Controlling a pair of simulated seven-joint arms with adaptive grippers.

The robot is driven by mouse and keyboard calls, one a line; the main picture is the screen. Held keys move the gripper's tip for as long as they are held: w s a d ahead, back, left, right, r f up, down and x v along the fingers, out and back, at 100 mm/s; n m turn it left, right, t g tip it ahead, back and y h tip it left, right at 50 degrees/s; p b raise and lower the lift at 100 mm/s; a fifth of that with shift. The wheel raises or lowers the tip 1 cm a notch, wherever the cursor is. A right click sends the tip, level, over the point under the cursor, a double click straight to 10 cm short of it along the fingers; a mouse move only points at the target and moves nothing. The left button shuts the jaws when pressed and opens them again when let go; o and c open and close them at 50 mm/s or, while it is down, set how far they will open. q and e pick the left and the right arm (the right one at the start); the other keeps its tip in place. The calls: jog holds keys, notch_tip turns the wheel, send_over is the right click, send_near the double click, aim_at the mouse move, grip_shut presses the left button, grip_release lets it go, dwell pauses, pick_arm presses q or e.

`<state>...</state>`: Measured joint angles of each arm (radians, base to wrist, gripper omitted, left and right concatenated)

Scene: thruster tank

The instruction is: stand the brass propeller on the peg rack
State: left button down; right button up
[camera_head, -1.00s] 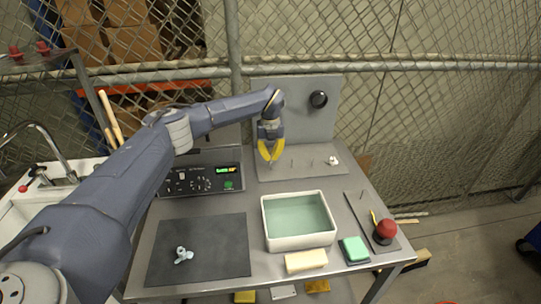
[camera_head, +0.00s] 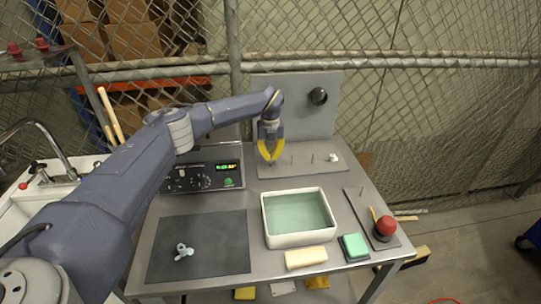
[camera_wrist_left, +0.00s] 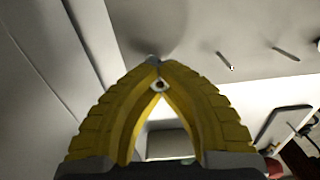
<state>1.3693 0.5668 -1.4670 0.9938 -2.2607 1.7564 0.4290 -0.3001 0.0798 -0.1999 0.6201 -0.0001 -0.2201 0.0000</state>
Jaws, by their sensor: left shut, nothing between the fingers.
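My left gripper (camera_head: 270,159) points down over the left part of the peg rack (camera_head: 302,171). Its yellow fingers meet at the tips and it is shut with nothing held. The wrist view shows the closed fingertips (camera_wrist_left: 157,68) near a grey surface; a small dark grey shape just beyond them is unclear. Bare pegs (camera_wrist_left: 226,61) stand to their right. A small whitish propeller (camera_head: 333,157) is at the rack's right end. A pale blue-grey propeller (camera_head: 184,251) lies on the dark mat (camera_head: 222,232). I cannot make out a brass-coloured propeller. My right gripper is out of view.
A white tank of greenish water (camera_head: 297,239) stands mid-table. In front are a cream block (camera_head: 306,257) and a green sponge (camera_head: 354,246). A red-topped button or lamp (camera_head: 386,224) stands at right. A control box (camera_head: 204,174) is at back left, a grey panel (camera_head: 292,104) behind the rack.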

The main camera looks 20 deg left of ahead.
pick_arm(q)
jog(key=shift+f, duration=1.4)
dwell(1.4)
jog(key=c, duration=2.1)
grip_release()
jog(key=o, duration=0.6)
jog(key=shift+r, duration=0.15)
jog(key=shift+r, duration=3.85)
